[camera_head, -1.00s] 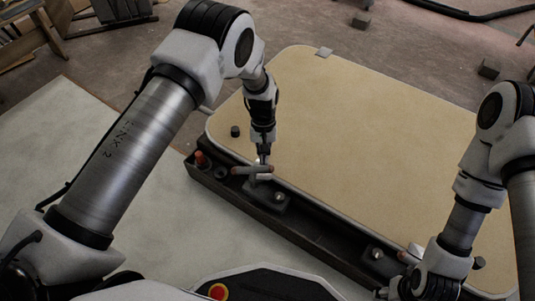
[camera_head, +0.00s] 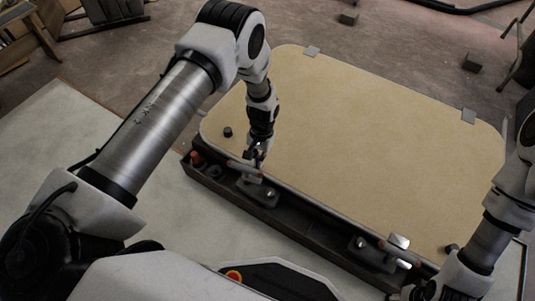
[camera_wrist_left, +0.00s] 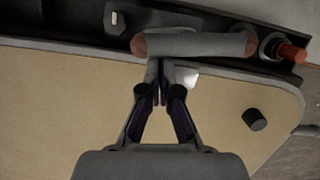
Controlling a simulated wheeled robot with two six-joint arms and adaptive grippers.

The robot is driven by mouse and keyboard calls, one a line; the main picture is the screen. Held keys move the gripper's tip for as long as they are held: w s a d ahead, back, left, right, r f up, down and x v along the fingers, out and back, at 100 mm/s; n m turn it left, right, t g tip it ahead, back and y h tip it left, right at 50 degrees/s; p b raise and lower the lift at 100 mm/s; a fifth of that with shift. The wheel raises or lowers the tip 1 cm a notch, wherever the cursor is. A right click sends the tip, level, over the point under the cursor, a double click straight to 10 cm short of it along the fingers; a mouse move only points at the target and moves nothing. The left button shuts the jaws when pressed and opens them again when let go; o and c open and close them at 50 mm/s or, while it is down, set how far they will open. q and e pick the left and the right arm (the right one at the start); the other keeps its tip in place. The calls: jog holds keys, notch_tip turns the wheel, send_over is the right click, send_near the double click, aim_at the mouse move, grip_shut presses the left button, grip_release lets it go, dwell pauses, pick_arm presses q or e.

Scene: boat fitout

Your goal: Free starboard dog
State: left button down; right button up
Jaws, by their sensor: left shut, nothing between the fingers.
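Two dogs with grey bar handles sit along the near edge of the tan hatch panel (camera_head: 370,150). The fingers show closed together in the left wrist view (camera_wrist_left: 162,85). The right dog (camera_head: 402,254) has an orange-tipped bar and pale blocks beside it. My right gripper (camera_head: 428,288) is low at right, its fingers hidden.
A dark rail (camera_head: 310,225) runs along the panel's near edge, with an orange-red peg (camera_head: 196,158) at its left end. A black knob (camera_head: 227,132) stands on the panel's left corner. Grey tabs (camera_head: 311,51) sit at the far edge. The panel's middle is clear.

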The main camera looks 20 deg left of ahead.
pick_arm(q)
jog(key=shift+s+d+m+p, duration=0.2)
jog(key=shift+s+m+p, duration=0.2)
jog(key=shift+m, duration=0.5)
pick_arm(e)
jog(key=shift+r, duration=0.65)
